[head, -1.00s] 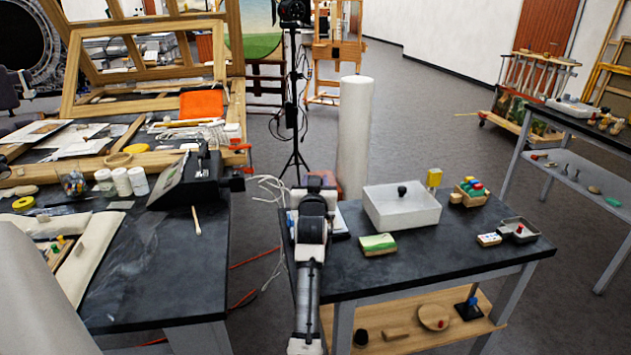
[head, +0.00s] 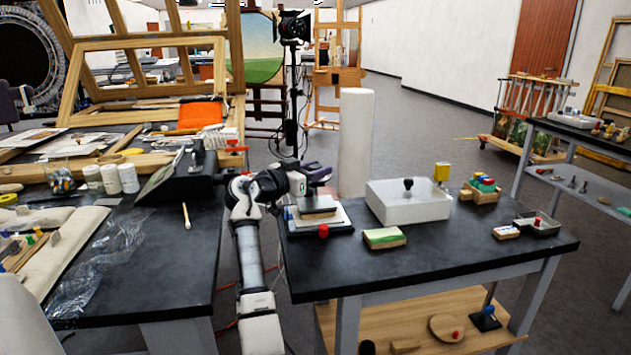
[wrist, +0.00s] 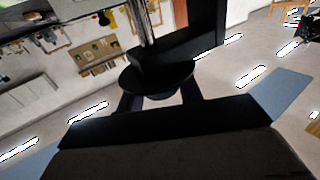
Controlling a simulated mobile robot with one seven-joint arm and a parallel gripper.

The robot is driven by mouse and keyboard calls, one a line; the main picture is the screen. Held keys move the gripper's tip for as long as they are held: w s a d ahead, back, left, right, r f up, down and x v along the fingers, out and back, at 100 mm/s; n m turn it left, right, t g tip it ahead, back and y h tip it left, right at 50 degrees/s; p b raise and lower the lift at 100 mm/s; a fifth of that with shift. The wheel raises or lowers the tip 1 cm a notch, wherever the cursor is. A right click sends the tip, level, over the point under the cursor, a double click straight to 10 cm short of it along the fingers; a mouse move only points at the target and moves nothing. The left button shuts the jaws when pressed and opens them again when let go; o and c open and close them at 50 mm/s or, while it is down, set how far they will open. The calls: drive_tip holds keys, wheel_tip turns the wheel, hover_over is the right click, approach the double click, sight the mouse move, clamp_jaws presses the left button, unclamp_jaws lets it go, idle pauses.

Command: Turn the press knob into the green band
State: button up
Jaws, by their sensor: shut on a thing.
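The small press (head: 320,217) stands at the left end of the right-hand table, with a pale layered bed and a brown block on it. My gripper (head: 318,172) is above it, reaching in from the left, and hides the press's upper part. In the wrist view, a round black knob (wrist: 157,80) sits between the two dark fingers of my gripper (wrist: 160,100), below a dark post. My gripper is shut on this knob. No green band or pointer can be made out in either view.
A red knob-like piece (head: 323,231) is at the press's front. A green-topped block (head: 384,238) and a white box (head: 410,210) stand to the right. A dark angled device (head: 185,178) is on the left table.

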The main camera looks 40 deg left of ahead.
drive_tip(key=shift+m+g+h+p, duration=0.45)
drive_tip(key=shift+m+h, duration=0.65)
drive_tip(key=shift+h, duration=0.6)
drive_tip(key=shift+f+m+g+h, duration=0.15)
drive_tip(key=shift+m+g+h, duration=0.1)
drive_tip(key=shift+m+h, duration=0.2)
drive_tip(key=o, duration=1)
drive_tip(key=b+v, duration=0.2)
drive_tip(key=v, duration=1.1)
drive_tip(key=shift+s+a, duration=0.15)
drive_tip(key=shift+s, duration=0.2)
